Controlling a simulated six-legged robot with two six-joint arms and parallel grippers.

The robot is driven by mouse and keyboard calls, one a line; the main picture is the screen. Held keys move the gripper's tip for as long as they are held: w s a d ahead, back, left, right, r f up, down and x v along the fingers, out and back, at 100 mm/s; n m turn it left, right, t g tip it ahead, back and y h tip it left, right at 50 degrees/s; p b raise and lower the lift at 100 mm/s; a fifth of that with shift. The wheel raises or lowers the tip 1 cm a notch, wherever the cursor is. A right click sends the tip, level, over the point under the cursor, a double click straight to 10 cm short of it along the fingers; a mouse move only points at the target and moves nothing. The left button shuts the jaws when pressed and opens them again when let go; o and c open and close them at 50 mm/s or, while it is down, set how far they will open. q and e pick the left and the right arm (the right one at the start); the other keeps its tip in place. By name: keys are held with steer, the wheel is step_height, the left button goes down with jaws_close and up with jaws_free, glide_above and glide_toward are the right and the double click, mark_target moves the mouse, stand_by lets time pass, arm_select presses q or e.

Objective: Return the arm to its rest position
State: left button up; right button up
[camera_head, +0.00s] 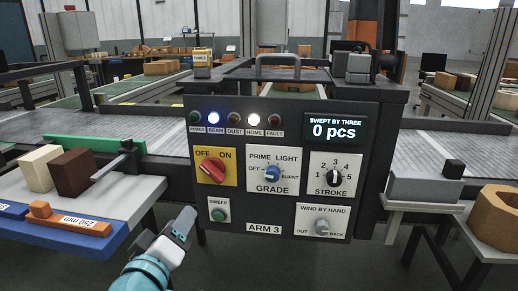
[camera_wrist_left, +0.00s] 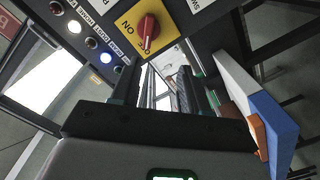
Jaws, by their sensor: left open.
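My left gripper (camera_head: 182,225) is low in the head view, in front of the lower left of the dark control box (camera_head: 268,235) marked ARM 3. Its jaws are open and empty; in the left wrist view the two dark fingers (camera_wrist_left: 160,92) stand apart. The box carries a red OFF/ON switch (camera_head: 211,170), also in the left wrist view (camera_wrist_left: 148,30), a blue GRADE knob (camera_head: 272,172), a black STROKE knob (camera_head: 335,173), a green SWEEP button (camera_head: 218,214) and a grey WIND BY HAND knob (camera_head: 321,227). The BEAM and HOME lamps are lit. The display (camera_head: 335,128) reads 0 pcs.
On the right are a grey block (camera_head: 425,188) and a tan ring-shaped piece (camera_head: 498,215). A conveyor runs behind the box.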

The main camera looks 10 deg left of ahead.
arm_select(q)
step_height(320, 180, down, 27)
steer(key=d+m+g, duration=0.1)
steer(key=g, duration=0.6)
steer(key=s+d+f+m+g+h, duration=0.25)
steer(key=s+f+g, duration=0.25)
steer(key=s+f, duration=0.5)
steer(key=s+d+f+m+g+h, duration=0.15)
steer(key=s+d+f+g, duration=0.25)
steer(key=s+f, duration=0.55)
step_height(320, 180, up, 22)
steer(key=d+m+g+p, duration=0.1)
steer(key=m+p, duration=0.1)
steer(key=p, duration=2.1)
steer(key=shift+s, duration=0.3)
steer(key=shift+d+f, duration=0.1)
steer(key=shift+f, duration=0.05)
